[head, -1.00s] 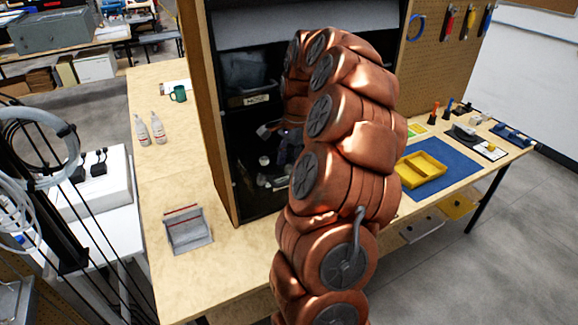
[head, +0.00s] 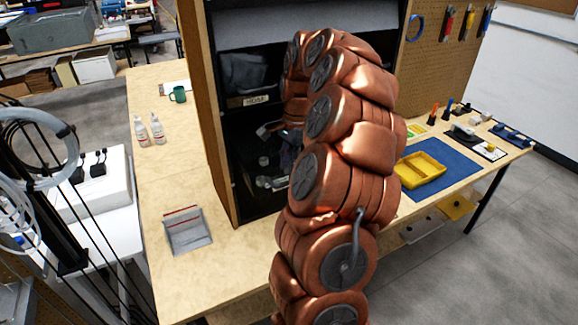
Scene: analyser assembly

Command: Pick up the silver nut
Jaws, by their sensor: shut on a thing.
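My gripper (head: 286,158) is inside the dark cabinet, partly hidden behind my own copper-coloured arm. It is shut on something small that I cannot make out. Small pale silvery pieces (head: 264,182) show low in the cabinet, just left of the gripper. They are too small to tell which is the silver nut.
The wooden cabinet (head: 203,110) has a side wall close to the left of my arm. A labelled dark bin (head: 245,72) sits on its upper shelf. A grey tray (head: 187,232), two white bottles (head: 149,132) and a yellow tray (head: 420,170) stand on the bench.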

